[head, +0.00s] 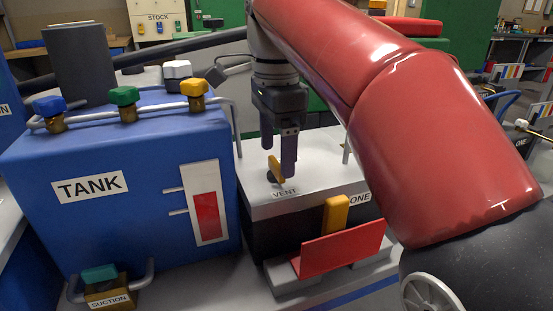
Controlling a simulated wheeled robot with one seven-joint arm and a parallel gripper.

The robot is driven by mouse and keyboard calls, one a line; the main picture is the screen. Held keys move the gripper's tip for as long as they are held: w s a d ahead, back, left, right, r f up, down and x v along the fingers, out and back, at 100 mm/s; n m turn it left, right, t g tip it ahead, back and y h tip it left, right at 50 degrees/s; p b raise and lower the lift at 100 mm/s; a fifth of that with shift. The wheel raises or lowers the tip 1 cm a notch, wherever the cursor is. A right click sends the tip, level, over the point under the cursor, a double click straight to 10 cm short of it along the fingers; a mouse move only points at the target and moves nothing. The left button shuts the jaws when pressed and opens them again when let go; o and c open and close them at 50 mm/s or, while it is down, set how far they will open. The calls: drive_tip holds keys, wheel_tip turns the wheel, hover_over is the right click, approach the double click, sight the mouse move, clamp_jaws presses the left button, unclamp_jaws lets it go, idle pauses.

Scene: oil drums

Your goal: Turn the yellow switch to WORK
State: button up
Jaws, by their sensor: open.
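My gripper (279,158) points down with its two dark fingers apart, over the grey-white top of a dark box. A small yellow lever (275,169) on a dark round base stands at the fingertips, behind the label VENT. The fingers partly overlap it in the picture, and I cannot tell whether they touch it. A larger upright yellow block (336,214) stands at the front of the box, behind a tilted red plate. No label reading WORK is legible, so I cannot tell which yellow part is the switch.
A blue tank (115,195) stands at left, with pipes and blue, green, white and yellow knobs on top. A teal-topped SUCTION valve (108,288) sits at its foot. The red plate (342,249) stands at the box's front. My red arm hides the right middle.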

drive_tip(key=shift+f+b, duration=0.85)
drive_tip(key=shift+f, duration=0.3)
drive_tip(key=c, duration=1)
